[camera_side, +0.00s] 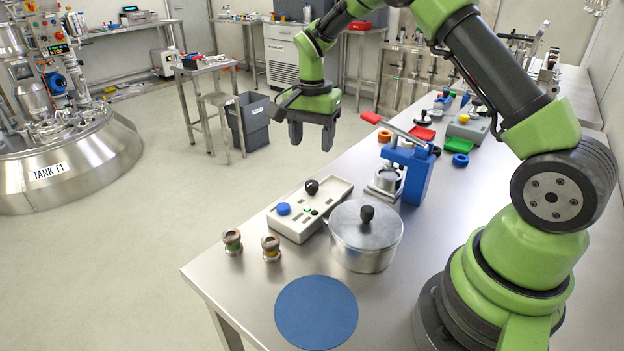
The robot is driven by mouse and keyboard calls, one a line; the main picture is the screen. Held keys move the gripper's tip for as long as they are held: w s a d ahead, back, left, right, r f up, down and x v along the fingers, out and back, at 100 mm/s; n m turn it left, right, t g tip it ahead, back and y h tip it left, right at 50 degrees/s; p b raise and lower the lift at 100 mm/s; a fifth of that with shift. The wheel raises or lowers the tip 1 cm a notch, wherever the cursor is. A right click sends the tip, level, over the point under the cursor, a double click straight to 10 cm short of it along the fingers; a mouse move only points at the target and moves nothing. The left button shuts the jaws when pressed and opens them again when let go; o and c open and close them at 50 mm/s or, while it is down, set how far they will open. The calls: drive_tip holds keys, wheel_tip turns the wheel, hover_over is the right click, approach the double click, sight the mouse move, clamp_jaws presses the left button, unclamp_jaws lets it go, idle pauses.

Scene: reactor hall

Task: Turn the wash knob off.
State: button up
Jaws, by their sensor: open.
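A pale control panel (325,197) lies on the steel table near its left edge. It carries a blue knob (283,209) at its left end and a black knob (312,187) at its far end. Small dots, one green, show between them. I cannot read which knob is the wash knob, nor its setting. My gripper (312,138) hangs in the air with its fingers pointing down, open and empty. In the picture it is above the panel and apart from it.
A lidded steel pot (365,236) stands right beside the panel. Two small metal fittings (271,248) stand in front of it, near the table edge. A blue round mat (316,312) lies in front. A blue press-like fixture (412,170) and coloured trays are farther back.

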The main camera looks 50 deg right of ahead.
sight(312, 183)
wheel_tip(312, 183, down, 10)
idle(0.5)
drive_tip(key=c, duration=0.9)
